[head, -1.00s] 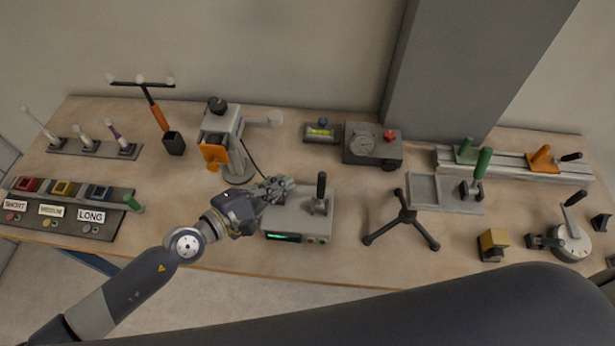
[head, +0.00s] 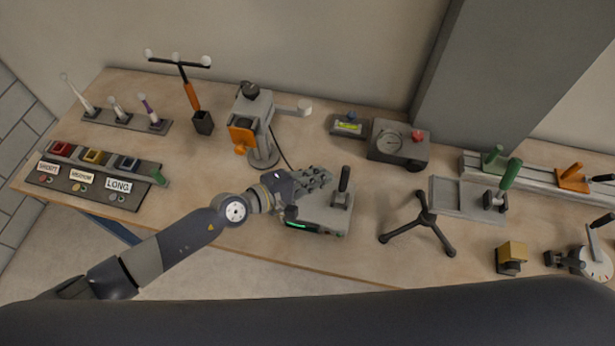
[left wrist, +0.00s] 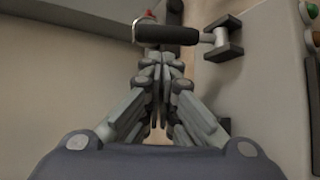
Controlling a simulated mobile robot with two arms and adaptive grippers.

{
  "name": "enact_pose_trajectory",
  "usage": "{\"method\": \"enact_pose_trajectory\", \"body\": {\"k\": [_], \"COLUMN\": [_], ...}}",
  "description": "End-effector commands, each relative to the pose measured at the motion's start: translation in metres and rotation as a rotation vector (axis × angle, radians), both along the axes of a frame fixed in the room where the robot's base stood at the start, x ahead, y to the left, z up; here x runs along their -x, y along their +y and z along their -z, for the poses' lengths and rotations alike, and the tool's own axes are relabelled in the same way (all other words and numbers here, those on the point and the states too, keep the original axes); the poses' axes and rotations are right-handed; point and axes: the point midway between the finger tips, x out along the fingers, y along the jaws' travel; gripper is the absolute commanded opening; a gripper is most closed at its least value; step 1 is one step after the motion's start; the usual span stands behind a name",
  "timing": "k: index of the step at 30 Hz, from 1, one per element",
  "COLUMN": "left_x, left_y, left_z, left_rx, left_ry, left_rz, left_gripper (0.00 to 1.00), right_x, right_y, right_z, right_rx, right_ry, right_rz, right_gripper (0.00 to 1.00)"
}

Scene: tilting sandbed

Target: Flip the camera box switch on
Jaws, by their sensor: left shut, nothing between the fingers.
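A low grey box (head: 318,218) with a lit green strip on its front, which I take to be the camera box, sits at the table's front middle. Its black-handled switch lever (head: 344,180) stands up from the top. My left gripper (head: 326,178) is shut and empty, over the box's rear left, just left of the lever. In the left wrist view the black handle (left wrist: 165,33) lies across the picture just ahead of the shut fingertips (left wrist: 160,65), with its bracket to the right. I cannot tell whether they touch. My right gripper is not in view.
A grey stand with an orange part (head: 242,138) is behind left of the box. A black tripod (head: 422,222) stands to the right. A gauge box (head: 398,148) with a red knob is behind. A label panel (head: 95,178) lies at the left.

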Motion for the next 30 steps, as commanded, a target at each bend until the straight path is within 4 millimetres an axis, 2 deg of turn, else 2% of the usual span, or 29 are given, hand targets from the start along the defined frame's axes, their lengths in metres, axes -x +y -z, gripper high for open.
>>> {"method": "enact_pose_trajectory", "body": {"k": [3, 9, 23, 30], "left_x": [-0.01, -0.02, -0.021, -0.03], "left_y": [-0.017, -0.032, -0.034, -0.034], "left_z": [0.006, 0.013, 0.014, 0.018], "left_rx": [0.001, 0.0, 0.0, 0.005], "left_ry": [0.0, -0.002, -0.002, -0.021], "left_rz": [0.001, -0.001, -0.001, -0.001], "left_gripper": [0.0, 0.0, 0.0, 0.0], "right_x": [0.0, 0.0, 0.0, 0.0], "right_y": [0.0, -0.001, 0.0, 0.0], "right_z": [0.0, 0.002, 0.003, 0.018], "right_rx": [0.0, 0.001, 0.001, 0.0], "right_ry": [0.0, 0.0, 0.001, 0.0], "right_rz": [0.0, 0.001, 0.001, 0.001], "right_gripper": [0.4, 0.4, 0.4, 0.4]}}
